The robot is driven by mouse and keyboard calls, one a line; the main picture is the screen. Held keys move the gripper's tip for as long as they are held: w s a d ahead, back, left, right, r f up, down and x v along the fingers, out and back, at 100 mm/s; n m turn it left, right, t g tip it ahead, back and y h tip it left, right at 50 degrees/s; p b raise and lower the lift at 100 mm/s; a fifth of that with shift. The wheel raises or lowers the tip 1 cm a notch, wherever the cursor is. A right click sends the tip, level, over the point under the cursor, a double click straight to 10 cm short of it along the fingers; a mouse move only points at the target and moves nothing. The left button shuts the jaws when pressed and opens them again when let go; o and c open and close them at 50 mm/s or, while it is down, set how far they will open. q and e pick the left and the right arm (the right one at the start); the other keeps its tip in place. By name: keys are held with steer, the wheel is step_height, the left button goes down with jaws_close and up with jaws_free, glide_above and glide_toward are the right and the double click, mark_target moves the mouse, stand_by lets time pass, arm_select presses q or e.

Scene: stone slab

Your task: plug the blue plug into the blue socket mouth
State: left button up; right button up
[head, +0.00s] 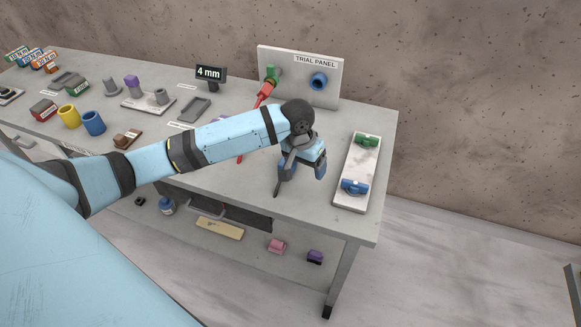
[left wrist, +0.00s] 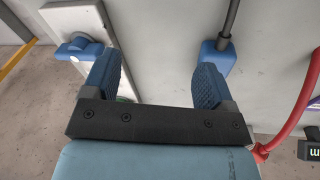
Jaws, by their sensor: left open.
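The blue socket mouth (head: 318,82) is a round blue ring on the upright trial panel (head: 299,86) at the back of the slab. What looks like the blue plug (head: 286,173) is a blue block with a dark grey stem, lying on the slab near its front edge. It also shows in the left wrist view (left wrist: 214,55), beside and beyond the right-hand finger. My left gripper (head: 305,171) is open above the slab, pointing down; no object shows between its fingers in the left wrist view (left wrist: 155,85). Whether a finger touches the plug I cannot tell. My right gripper is not in view.
A white board (head: 359,166) with a green fitting (head: 366,140) and a blue fitting (head: 354,187) lies right of the gripper. Several cylinders and blocks stand on the left. The slab ends close in front.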

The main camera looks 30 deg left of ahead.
arm_select(q)
steer(key=w+a+r+n+g+y, duration=0.1)
steer(key=w+a+r+n, duration=0.25)
steer(key=a+r, duration=0.3)
steer(key=shift+m, duration=0.35)
steer(key=f, duration=0.5)
steer(key=a+f, duration=0.1)
steer(key=f, duration=0.2)
steer(key=shift+w+a+f+b, duration=0.1)
steer(key=shift+w+b, duration=0.1)
steer(key=shift+b, duration=0.1)
steer(key=shift+a+f, duration=0.2)
steer(key=shift+f, duration=2.55)
steer(key=shift+c, duration=0.3)
steer(key=c, duration=1)
